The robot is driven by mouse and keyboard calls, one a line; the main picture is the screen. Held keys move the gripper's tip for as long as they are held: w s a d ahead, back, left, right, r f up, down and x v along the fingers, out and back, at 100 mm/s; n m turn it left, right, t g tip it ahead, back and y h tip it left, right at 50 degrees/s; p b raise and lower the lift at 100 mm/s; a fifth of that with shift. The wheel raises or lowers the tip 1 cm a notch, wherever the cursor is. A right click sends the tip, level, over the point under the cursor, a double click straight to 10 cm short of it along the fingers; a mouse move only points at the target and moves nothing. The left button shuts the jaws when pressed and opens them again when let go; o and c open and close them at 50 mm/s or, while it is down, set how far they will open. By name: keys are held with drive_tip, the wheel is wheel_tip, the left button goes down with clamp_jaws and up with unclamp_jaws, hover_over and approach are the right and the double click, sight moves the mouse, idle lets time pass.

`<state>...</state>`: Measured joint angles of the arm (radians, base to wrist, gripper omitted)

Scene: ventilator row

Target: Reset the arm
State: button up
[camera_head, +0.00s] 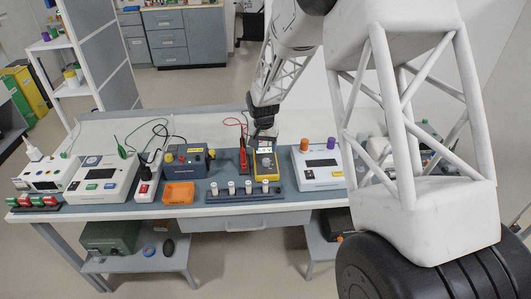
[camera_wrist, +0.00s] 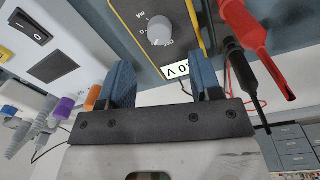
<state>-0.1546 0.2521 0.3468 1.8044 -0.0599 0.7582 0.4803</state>
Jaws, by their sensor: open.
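My gripper (camera_head: 264,132) hangs at the back edge of the bench, right behind the yellow-framed meter (camera_head: 265,165). In the wrist view my gripper (camera_wrist: 161,78) shows two blue fingers spread apart, with nothing held between them. The meter (camera_wrist: 183,18) is just beyond the fingertips there, with a grey knob and a white "0 V" label. I cannot tell whether a fingertip touches it. My arm comes down from the top of the head view.
Red and black probes (camera_wrist: 245,45) stand close beside the right finger. The bench (camera_head: 335,199) holds a white device (camera_head: 318,172), a rack of pegs (camera_head: 245,192), an orange bin (camera_head: 179,194), a blue device (camera_head: 187,161) and a power strip (camera_head: 148,178). Cables loop behind them.

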drive_tip(key=shift+r, duration=0.65)
drive_tip(key=shift+r, duration=0.1)
drive_tip(key=shift+s+d+r, duration=0.1)
drive_tip(key=shift+s+r, duration=0.1)
drive_tip(key=s+d+r+n+t, duration=0.1)
drive_tip(key=s+d+r, duration=0.2)
drive_tip(key=s+r, duration=0.6)
drive_tip(key=s+d+r, duration=0.4)
drive_tip(key=s+r, duration=0.4)
drive_tip(key=s, duration=0.1)
drive_tip(key=s+d+r+n+t, duration=0.1)
drive_tip(key=s+d+r, duration=0.1)
drive_tip(key=s, duration=1.2)
drive_tip(key=s+d+r+n, duration=0.1)
drive_tip(key=s+d+r, duration=0.1)
drive_tip(key=s, duration=1.2)
drive_tip(key=shift+d+r+t, duration=0.15)
drive_tip(key=shift+r+t, duration=0.25)
drive_tip(key=shift+r, duration=0.25)
